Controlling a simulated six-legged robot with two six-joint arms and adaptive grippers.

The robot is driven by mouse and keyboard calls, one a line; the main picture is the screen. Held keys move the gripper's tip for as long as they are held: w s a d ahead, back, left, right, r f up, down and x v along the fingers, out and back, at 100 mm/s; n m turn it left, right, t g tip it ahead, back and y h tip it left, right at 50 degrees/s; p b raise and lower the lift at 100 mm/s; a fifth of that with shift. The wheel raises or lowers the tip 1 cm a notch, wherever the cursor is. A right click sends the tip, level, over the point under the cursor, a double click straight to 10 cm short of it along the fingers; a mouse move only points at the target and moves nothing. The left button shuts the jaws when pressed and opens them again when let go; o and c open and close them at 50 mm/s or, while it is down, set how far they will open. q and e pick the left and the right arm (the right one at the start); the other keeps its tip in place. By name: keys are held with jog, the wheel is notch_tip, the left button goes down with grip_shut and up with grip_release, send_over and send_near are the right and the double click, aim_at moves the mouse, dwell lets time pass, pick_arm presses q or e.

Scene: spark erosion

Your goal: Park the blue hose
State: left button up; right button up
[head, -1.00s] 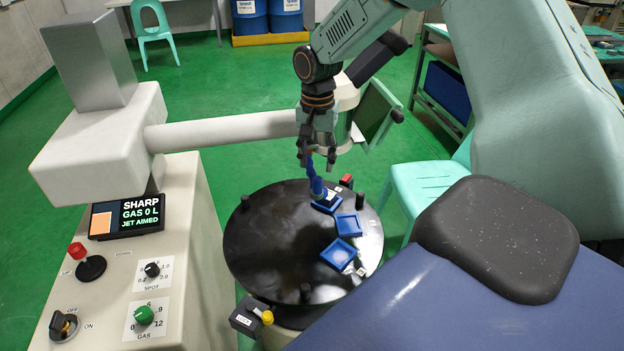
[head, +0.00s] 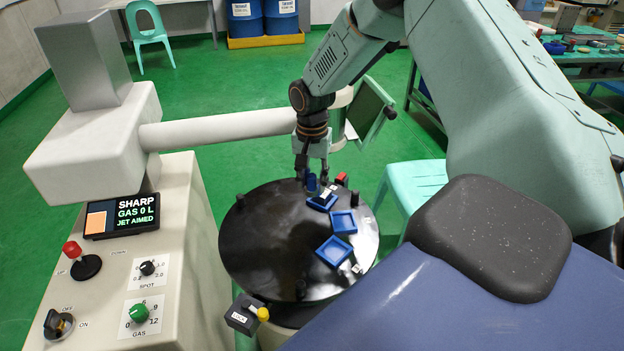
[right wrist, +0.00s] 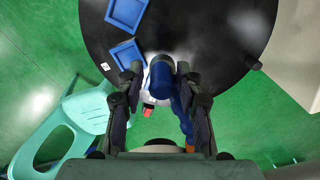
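The blue hose (head: 311,184) shows as a short upright blue piece at the far side of the round black table (head: 265,245), beside a blue tray. In the right wrist view its rounded blue end (right wrist: 161,76) lies between my fingers, and a blue length runs back along the finger on the right. My right gripper (head: 312,180) points down around it. Its fingers (right wrist: 160,70) look apart, with narrow gaps beside the blue end; firm contact cannot be made out. The hose's lower part is hidden. My left gripper is not in view.
Three shallow blue trays (head: 321,202) (head: 343,222) (head: 334,251) lie on the table's right side. A small red block (head: 341,178) and black pegs stand near the rim. A white machine arm (head: 220,129) crosses behind. The control cabinet (head: 165,270) is at left, a green chair (head: 412,185) at right.

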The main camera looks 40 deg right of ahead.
jog(key=shift+w+f, duration=0.1)
jog(key=shift+c, duration=1.4)
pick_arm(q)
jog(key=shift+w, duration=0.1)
pick_arm(e)
grip_shut()
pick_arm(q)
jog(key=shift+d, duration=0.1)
pick_arm(e)
jog(key=shift+a, duration=0.15)
